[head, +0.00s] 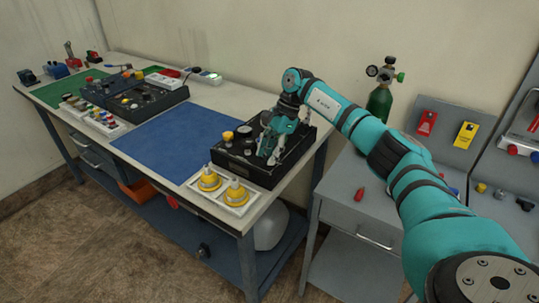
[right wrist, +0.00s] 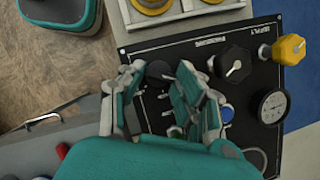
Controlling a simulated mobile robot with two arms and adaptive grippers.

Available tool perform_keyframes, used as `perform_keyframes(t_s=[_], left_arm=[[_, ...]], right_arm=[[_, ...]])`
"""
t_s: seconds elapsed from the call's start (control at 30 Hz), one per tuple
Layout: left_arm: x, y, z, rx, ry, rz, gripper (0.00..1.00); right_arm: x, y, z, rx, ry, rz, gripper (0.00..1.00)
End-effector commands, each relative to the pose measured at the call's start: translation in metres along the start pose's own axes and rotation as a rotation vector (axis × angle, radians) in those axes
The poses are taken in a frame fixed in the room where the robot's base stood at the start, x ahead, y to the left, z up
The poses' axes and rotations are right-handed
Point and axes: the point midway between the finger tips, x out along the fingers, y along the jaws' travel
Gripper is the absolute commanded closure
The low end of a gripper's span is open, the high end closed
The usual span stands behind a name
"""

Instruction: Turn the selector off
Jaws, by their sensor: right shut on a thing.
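A black control box (head: 240,165) lies on the near right end of the workbench, and its panel (right wrist: 205,45) fills the middle of the right wrist view. My right gripper (head: 268,155) is over the right part of this panel. In the right wrist view the gripper (right wrist: 158,78) has its fingers on both sides of a black knob (right wrist: 158,71) and is shut on it. The fingers partly hide the knob, so its pointer setting and label cannot be read. My left gripper is not in view.
The panel also has another black knob (right wrist: 232,64), a yellow knob (right wrist: 288,48), a round gauge (right wrist: 272,107) and a blue button (right wrist: 227,114). A white holder (head: 235,208) with yellow fittings stands in front. A blue mat (head: 175,140) is clear; a green cylinder (head: 379,103) stands behind right.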

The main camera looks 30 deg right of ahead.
Motion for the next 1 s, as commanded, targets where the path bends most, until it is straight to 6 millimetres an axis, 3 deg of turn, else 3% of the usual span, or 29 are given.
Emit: perform_keyframes(t_s=[0.37, 0.4, 0.57, 0.87, 1.0], left_arm=[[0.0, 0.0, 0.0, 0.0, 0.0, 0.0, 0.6], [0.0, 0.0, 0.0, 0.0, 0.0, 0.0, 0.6], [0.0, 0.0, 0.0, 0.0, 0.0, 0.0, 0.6], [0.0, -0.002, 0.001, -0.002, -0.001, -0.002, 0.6], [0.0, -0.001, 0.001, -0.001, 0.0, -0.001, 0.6]], right_arm=[[-0.001, -0.001, 0.0, -0.004, 0.001, -0.002, 0.99], [-0.001, -0.001, 0.0, -0.004, 0.001, -0.002, 0.65], [-0.001, -0.001, 0.0, -0.004, 0.001, -0.001, 0.44], [-0.002, -0.001, 0.0, -0.003, 0.001, -0.001, 0.44], [-0.018, -0.001, 0.0, -0.003, 0.0, -0.004, 0.44]])
